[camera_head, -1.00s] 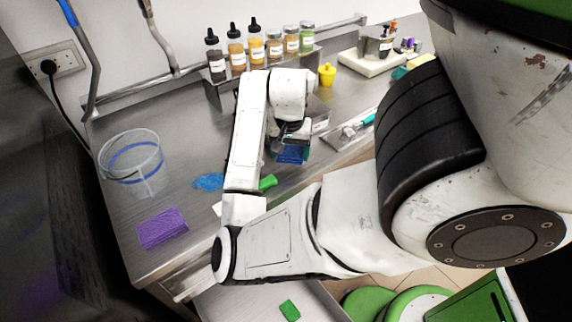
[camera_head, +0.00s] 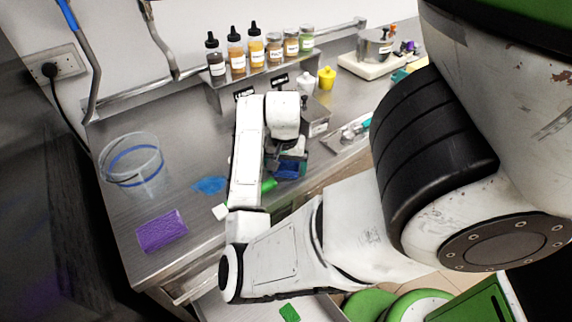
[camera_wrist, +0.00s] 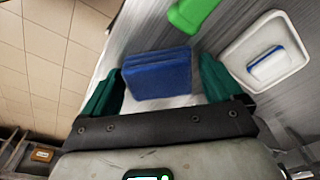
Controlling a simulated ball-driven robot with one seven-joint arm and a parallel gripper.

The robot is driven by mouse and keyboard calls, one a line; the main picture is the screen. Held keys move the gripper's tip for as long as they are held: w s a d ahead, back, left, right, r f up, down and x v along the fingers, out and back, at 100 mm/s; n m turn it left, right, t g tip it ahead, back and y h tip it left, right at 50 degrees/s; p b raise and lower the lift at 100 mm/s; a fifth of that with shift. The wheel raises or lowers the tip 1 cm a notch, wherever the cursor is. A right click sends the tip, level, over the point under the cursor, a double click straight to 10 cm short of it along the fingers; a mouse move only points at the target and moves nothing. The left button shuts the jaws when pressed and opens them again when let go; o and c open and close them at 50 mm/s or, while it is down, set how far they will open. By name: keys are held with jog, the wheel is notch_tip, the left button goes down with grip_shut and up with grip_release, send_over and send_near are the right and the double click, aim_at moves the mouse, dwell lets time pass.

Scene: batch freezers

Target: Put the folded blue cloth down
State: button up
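The folded blue cloth (camera_head: 287,169) is at my gripper (camera_head: 290,160), over the front edge of the steel worktop. In the wrist view the cloth (camera_wrist: 157,74) sits between the two green fingers of my gripper (camera_wrist: 163,85). The left finger meets its side; a narrow gap seems to show at the right finger. The cloth has travelled with the gripper, so I take it as held. Whether its underside touches anything is hidden.
On the worktop (camera_head: 190,245) are a clear bucket (camera_head: 135,183), a purple cloth (camera_head: 161,231), a crumpled blue cloth (camera_head: 210,185) and a green object (camera_head: 268,185). The wrist view shows a white tray (camera_wrist: 236,48) holding a blue-and-white block. Bottles (camera_head: 236,52) line the back shelf.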

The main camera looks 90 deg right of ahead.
aim_at(285, 170)
jog(key=shift+o, duration=0.5)
jog(key=shift+r, duration=0.4)
notch_tip(285, 170, up, 12)
jog(key=a+p, duration=0.1)
jog(key=p, duration=0.1)
jog(key=shift+a+f, duration=0.2)
jog(key=shift+f, duration=0.05)
